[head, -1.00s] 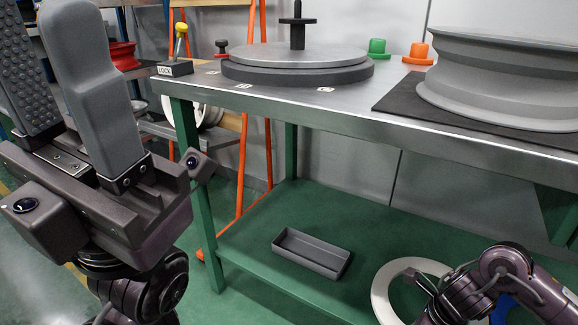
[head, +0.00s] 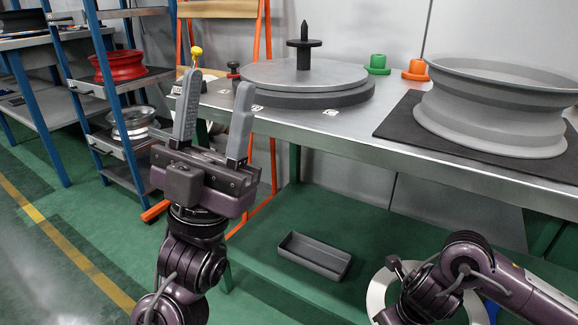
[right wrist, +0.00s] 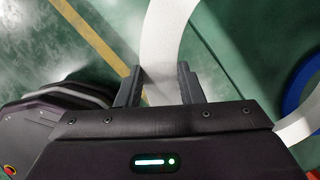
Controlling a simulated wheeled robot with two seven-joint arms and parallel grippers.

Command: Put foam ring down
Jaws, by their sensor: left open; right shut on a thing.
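The foam ring is a flat white ring (head: 376,294), partly hidden behind my right arm at the bottom right of the head view. In the right wrist view its white band (right wrist: 166,45) passes between the fingers of my right gripper (right wrist: 160,80), which is shut on it. A white curved piece at the right edge of that view looks like part of the same ring. I cannot tell whether the ring touches anything below. My left gripper (head: 214,105) is open and empty, fingers up, in front of the table's left end.
The metal table (head: 350,130) bears a grey turntable with a black spindle, a grey wheel rim (head: 495,105) on a black mat, and green and orange caps. A grey tray (head: 313,256) sits on the green lower shelf (head: 275,225). A blue-posted rack stands left.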

